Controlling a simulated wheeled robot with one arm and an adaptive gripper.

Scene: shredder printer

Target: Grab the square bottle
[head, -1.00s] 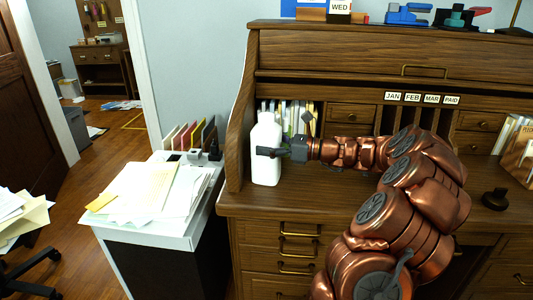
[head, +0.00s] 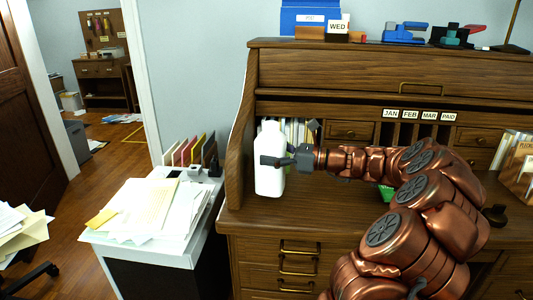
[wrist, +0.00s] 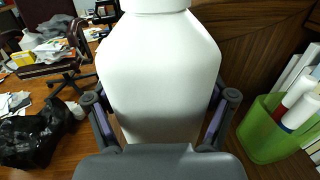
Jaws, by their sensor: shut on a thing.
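The white square bottle (head: 270,180) stands upright at the left end of the roll-top desk in the head view. My gripper (head: 284,160) reaches it from the right, with its fingers around the upper half of the bottle. In the wrist view the bottle (wrist: 162,75) fills the middle, between the two fingers of my gripper (wrist: 162,122), which is shut on it. The bottle's base is close to the desk top; I cannot tell whether it touches.
The desk's left side panel (head: 241,140) is close beside the bottle. A green holder (wrist: 268,130) with rolled papers is to the right in the wrist view. A white cabinet (head: 190,247) with loose papers stands left of the desk. The wood floor lies beyond.

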